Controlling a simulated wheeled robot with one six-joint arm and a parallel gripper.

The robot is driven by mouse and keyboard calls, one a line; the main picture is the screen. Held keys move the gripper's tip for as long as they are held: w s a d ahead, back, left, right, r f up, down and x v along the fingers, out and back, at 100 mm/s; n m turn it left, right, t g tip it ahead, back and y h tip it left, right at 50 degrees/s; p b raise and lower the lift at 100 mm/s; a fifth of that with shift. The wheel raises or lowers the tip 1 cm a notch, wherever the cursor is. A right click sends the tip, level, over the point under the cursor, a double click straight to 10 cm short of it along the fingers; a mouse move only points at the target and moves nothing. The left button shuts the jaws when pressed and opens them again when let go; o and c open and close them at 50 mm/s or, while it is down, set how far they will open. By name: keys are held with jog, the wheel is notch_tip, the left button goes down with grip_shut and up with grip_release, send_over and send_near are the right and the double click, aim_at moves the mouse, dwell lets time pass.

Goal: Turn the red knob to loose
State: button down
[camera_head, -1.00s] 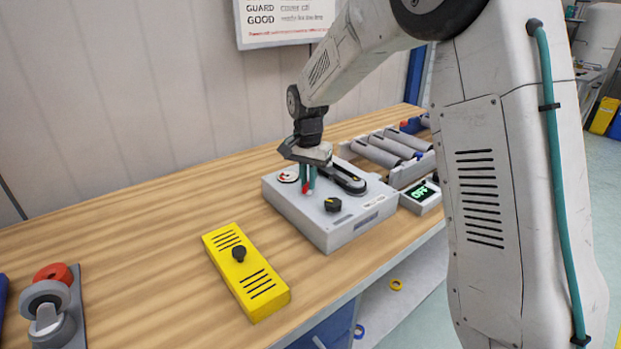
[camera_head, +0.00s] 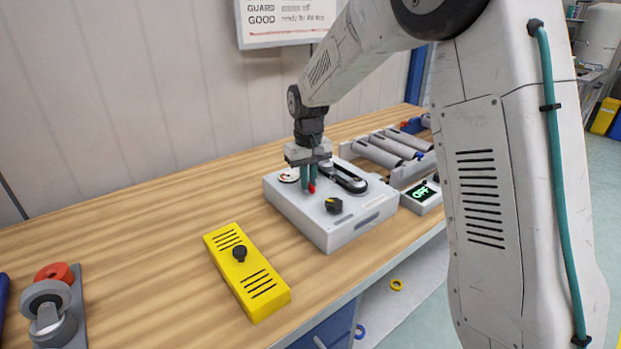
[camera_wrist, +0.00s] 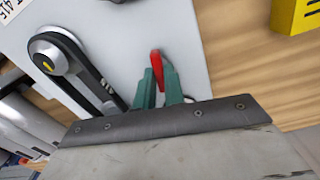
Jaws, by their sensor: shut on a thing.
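The red knob (camera_head: 312,188) is on top of a light grey box (camera_head: 345,237), near its middle. My gripper (camera_head: 309,184) points down over the box with its teal fingers shut on the knob. In the wrist view the red knob (camera_wrist: 157,68) sticks out between the two green fingertips (camera_wrist: 158,85). Its base is hidden by the fingers. I cannot read any loose marking beside it.
A black belt on pulleys (camera_head: 345,179), a black knob (camera_head: 333,205) and a white dial (camera_head: 289,175) share the box top. A yellow cover (camera_head: 247,272) lies in front left.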

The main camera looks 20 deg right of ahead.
jog(key=shift+w+r+n, duration=0.15)
jog(key=shift+n, duration=0.75)
jog(key=c, duration=1.5)
grip_release()
jog(key=shift+c, duration=0.2)
jog(key=shift+o, duration=0.3)
notch_tip(320, 180, up, 8)
jog(key=shift+f, duration=0.15)
